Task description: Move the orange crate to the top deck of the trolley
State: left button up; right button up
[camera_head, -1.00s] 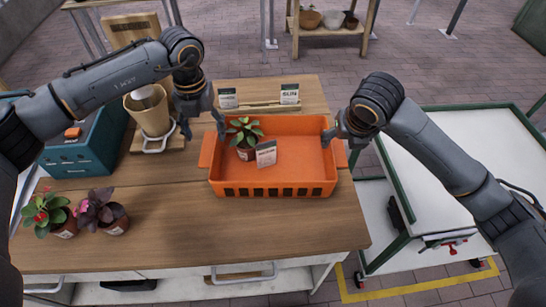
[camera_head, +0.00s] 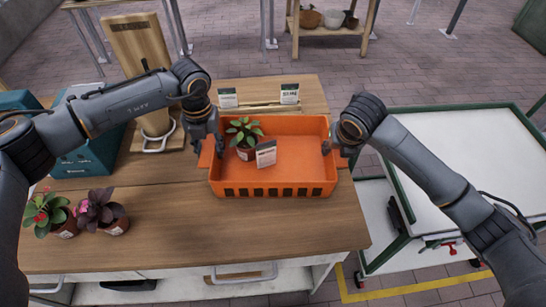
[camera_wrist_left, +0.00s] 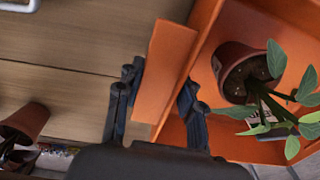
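The orange crate (camera_head: 310,178) sits on the wooden workbench. A potted green plant (camera_head: 245,135) and a white label card stand inside it; the plant also shows in the left wrist view (camera_wrist_left: 240,68). My left gripper (camera_head: 208,148) is at the crate's left handle. My right gripper (camera_head: 339,150) is at the crate's right handle, one finger inside the wall and one outside, apparently open. The trolley (camera_head: 470,160) stands to the right, its white top deck bare.
Two potted plants (camera_head: 104,212) stand at the bench's front left. Seed cards (camera_head: 289,93) stand behind the crate. A narrow floor gap separates bench and trolley.

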pick_arm(q)
grip_shut()
pick_arm(e)
grip_shut()
pick_arm(q)
jog(key=shift+a+r, duration=0.1)
jog(key=shift+r, duration=0.1)
pick_arm(e)
jog(key=shift+r, duration=0.25)
